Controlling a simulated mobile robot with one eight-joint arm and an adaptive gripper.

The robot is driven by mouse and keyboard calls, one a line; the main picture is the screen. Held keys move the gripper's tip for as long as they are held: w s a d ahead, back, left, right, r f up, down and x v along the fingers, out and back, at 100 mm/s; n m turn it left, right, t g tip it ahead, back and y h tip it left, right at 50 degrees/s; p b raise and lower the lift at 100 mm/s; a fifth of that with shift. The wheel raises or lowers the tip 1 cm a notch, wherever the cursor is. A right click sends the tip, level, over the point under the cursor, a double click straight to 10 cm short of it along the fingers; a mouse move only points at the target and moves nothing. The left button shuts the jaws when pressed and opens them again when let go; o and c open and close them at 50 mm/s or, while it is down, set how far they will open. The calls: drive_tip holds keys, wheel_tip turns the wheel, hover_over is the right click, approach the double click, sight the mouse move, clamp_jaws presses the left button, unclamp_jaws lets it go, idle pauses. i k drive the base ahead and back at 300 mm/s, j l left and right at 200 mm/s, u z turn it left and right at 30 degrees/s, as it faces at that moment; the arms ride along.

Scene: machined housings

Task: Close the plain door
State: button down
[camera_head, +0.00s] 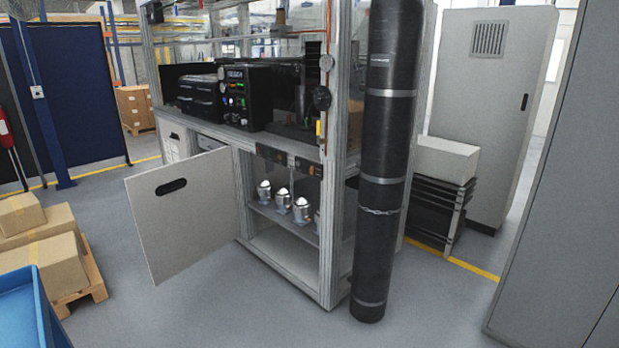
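The plain door (200,215) is a flat light-grey panel with a dark oval handle slot (171,187). It stands wide open, swung out to the left from the lower cabinet (282,249). Its hinged edge meets the cabinet frame at the left of the opening. Inside the opening, several shiny metal housings (282,199) stand on a shelf. My gripper is not in view.
A tall black cylinder (379,160) with metal bands and a chain stands at the cabinet's right corner. Boxes on a pallet (97,284) and a blue bin (27,312) are at the left. A grey cabinet (570,200) bounds the right. The floor in front is clear.

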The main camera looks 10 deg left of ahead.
sight(184, 211)
drive_tip(key=i+j+u, duration=0.45)
drive_tip(key=i, duration=0.25)
drive_tip(key=i+j+u, duration=0.15)
drive_tip(key=i+u, duration=0.35)
drive_tip(key=i, duration=0.3)
drive_tip(key=i+l+u, duration=0.1)
drive_tip(key=i+u, duration=0.35)
drive_tip(key=i, duration=0.3)
drive_tip(key=i+j, duration=0.35)
drive_tip(key=i, duration=0.2)
drive_tip(key=i+j, duration=0.35)
drive_tip(key=i, duration=0.2)
